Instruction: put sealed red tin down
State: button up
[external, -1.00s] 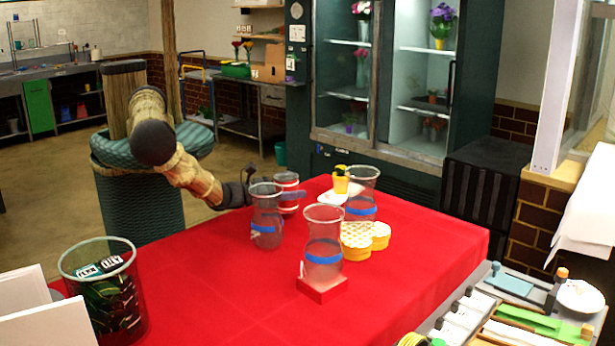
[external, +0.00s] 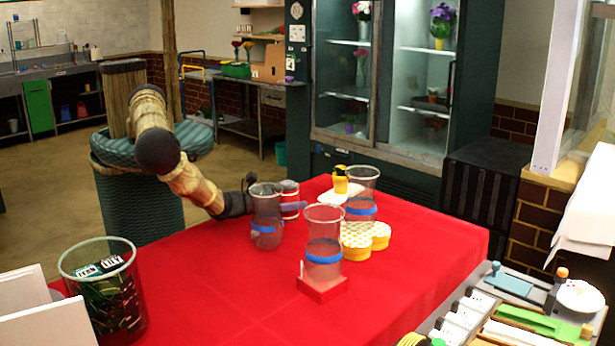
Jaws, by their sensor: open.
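The red tin (external: 290,199), with a pale band around its middle, stands upright at the far left part of the red-covered table (external: 215,285). It appears to rest on the cloth; its base is partly hidden. My gripper (external: 284,206) is open and low at the tin, with a grey finger showing across the tin's front. The other finger is mostly hidden. A clear vase with a blue band (external: 265,230) stands just in front of the gripper and hides part of it and the tin's left side. I cannot tell whether the fingers touch the tin.
A second clear vase (external: 323,245) stands on a red block (external: 322,288). A third vase (external: 362,195), yellow patterned boxes (external: 357,250) and a small yellow item (external: 340,182) on a white plate sit right of the tin.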

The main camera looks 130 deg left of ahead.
jog(key=shift+r, duration=0.1)
jog(key=b+v, duration=0.4)
jog(key=v, duration=0.7)
jog(key=shift+s+d, duration=0.1)
jog(key=shift+d, duration=0.1)
jog(key=shift+s+d, duration=0.25)
